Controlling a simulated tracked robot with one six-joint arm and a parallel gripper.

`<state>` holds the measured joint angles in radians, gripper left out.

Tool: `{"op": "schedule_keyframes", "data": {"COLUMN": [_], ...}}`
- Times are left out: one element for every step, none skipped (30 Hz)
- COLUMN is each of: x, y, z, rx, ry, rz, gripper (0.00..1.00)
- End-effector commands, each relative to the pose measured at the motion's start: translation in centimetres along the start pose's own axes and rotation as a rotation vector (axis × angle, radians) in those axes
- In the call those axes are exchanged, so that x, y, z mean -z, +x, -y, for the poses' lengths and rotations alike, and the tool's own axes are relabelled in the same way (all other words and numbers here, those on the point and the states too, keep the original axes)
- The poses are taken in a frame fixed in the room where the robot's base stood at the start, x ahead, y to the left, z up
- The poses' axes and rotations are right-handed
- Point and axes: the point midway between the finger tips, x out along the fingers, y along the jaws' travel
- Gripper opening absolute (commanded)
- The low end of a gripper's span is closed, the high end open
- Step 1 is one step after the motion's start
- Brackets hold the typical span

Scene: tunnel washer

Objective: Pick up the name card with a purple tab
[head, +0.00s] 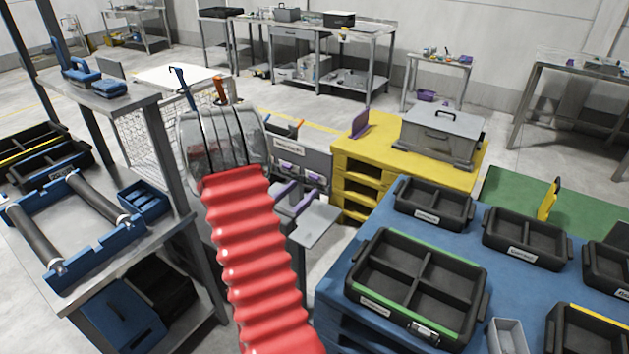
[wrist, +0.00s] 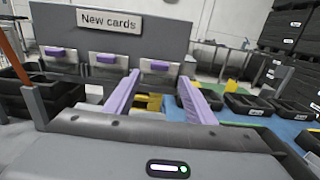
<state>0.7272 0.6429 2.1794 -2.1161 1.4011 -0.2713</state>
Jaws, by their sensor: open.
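A grey rack (wrist: 110,35) with a "New cards" sign fills the upper left of the wrist view. Several pale cards sit in a row on its front, each with a purple tab: a left card (wrist: 60,64), a middle card (wrist: 108,72) and a right card (wrist: 160,76). In the head view the rack (head: 303,161) stands beyond my gripper (head: 299,187). My gripper (wrist: 159,78) is open and empty, its two purple fingers apart. In the wrist view the right card's tab shows between the fingertips. I cannot tell the remaining distance.
A blue table (head: 540,300) with black bins, one green-rimmed bin (head: 375,305) among them, lies to the right. A steel bench (head: 110,285) with a blue roller frame (head: 115,245) is left.

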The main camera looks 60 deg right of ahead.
Motion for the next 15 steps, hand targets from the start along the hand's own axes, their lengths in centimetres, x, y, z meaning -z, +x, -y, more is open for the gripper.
{"op": "schedule_keyframes", "data": {"x": [0.0, 0.0, 0.0, 0.0, 0.0, 0.0, 0.0, 0.0, 0.0, 0.0, 0.0, 0.0, 0.0, 0.0, 0.0], "y": [0.0, 0.0, 0.0, 0.0, 0.0, 0.1, 0.2, 0.4, 0.7, 1.0, 1.4, 1.9, 2.4, 2.8, 3.3], "z": [0.0, 0.0, 0.0, 0.0, 0.0, 0.0, 0.0, 0.0, -0.1, -0.1, -0.1, -0.1, -0.1, -0.1, -0.2], "rx": [0.0, 0.0, 0.0, 0.0, 0.0, 0.0, 0.0, 0.001, 0.001, 0.001, 0.001, 0.001, 0.002, 0.002, 0.001], "ry": [0.0, 0.0, 0.0, 0.0, 0.0, 0.0, 0.0, 0.0, 0.001, 0.0, 0.0, 0.0, 0.0, 0.0, -0.001], "rz": [0.0, 0.0, 0.0, 0.0, 0.0, 0.0, 0.0, 0.0, 0.0, 0.001, 0.0, 0.0, 0.0, 0.0, 0.0], "gripper": [0.5, 0.5, 0.5, 0.5, 0.5, 0.5, 0.5, 0.5, 0.5, 0.5, 0.5, 0.5, 0.5, 0.5, 0.5]}}
